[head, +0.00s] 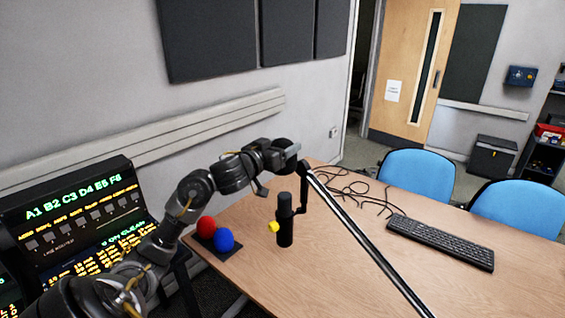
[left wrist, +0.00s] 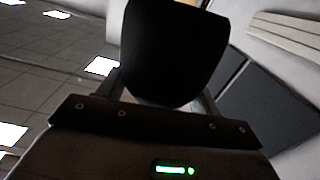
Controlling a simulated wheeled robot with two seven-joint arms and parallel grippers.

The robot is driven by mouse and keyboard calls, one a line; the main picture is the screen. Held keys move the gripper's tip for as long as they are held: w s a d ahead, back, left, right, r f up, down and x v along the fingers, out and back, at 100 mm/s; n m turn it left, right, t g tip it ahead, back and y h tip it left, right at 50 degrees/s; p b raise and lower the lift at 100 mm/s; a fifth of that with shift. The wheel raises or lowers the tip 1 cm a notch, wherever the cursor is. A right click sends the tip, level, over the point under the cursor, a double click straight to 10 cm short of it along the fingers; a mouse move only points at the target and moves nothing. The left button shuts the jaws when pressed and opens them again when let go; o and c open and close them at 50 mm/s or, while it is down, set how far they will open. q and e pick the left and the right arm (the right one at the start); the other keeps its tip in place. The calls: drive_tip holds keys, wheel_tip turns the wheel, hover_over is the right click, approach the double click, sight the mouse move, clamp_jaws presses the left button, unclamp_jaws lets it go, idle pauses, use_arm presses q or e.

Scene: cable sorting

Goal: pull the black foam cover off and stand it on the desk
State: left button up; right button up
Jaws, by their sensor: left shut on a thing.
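The black foam cover (left wrist: 175,55) fills the upper middle of the left wrist view, with a rounded lower end. My left gripper (head: 272,157) is shut on it; parts of the fingers show at both sides of the cover. In the head view the gripper is above and slightly left of the dark microphone (head: 285,232). There I cannot clearly tell the cover from the dark end of my arm. The microphone hangs upright from a bracket, over the desk (head: 340,275). My right gripper is in neither view.
A black boom arm (head: 369,243) slants across the desk. Red (head: 207,226) and blue (head: 225,239) balls sit on a dark base; a yellow ball (head: 273,227) is beside the microphone. Cables (head: 345,188) and a keyboard (head: 440,242) lie farther right. The front desk area is clear.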

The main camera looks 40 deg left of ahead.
use_arm(q)
drive_tip(key=shift+r, duration=1.2)
drive_tip(key=shift+r+p, duration=4.75)
drive_tip(key=shift+p, duration=1)
drive_tip(key=s+d+f+m+h+b, duration=0.1)
drive_tip(key=s+d+f+h+b, duration=0.15)
drive_tip(key=d+f, duration=0.45)
drive_tip(key=s+d+f+m+h+b, duration=0.15)
drive_tip(key=d+f+b, duration=0.25)
drive_tip(key=f, duration=0.7)
drive_tip(key=s+d+f+m+g+h+b, duration=0.2)
drive_tip(key=s+d+f+h+b, duration=0.3)
drive_tip(key=s+d+f, duration=0.6)
wheel_tip(320, 180, down, 4)
drive_tip(key=shift+d+r+m+b, duration=0.2)
drive_tip(key=shift+d+m+b, duration=0.65)
drive_tip(key=shift+b, duration=0.4)
